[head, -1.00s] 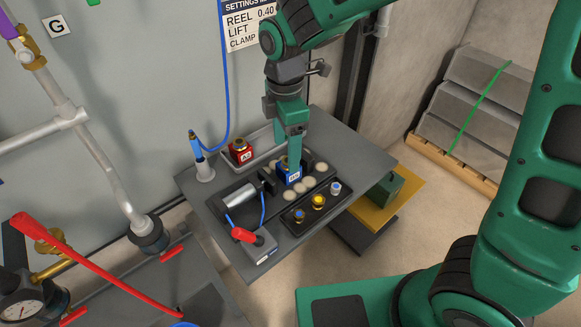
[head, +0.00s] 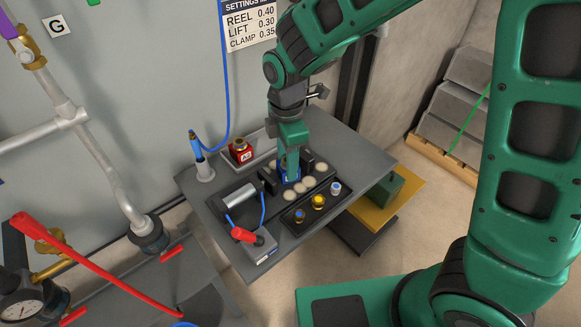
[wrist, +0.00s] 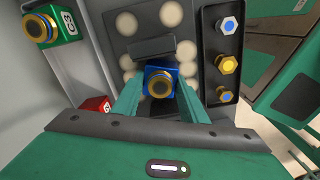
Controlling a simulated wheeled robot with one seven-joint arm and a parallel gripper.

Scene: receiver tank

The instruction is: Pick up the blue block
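The blue block (wrist: 153,92), with a gold and dark round top, sits in the middle of the wrist view between the two green fingers of my gripper (wrist: 160,98). The fingers stand on its left and right and look slightly apart from it. In the head view my gripper (head: 290,170) is pointed down over the dark fixture on the table. It hides most of the blue block (head: 284,181), and only blue edges show around the fingers. The exact gap between fingers and block is hard to see.
A red block (head: 240,152) sits in a tray left of my gripper. A green block (wrist: 60,25) shows at upper left in the wrist view. A dark holder (head: 313,205) with several bolts lies in front. A silver cylinder (head: 238,195) and a red-handled box (head: 258,246) stand left.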

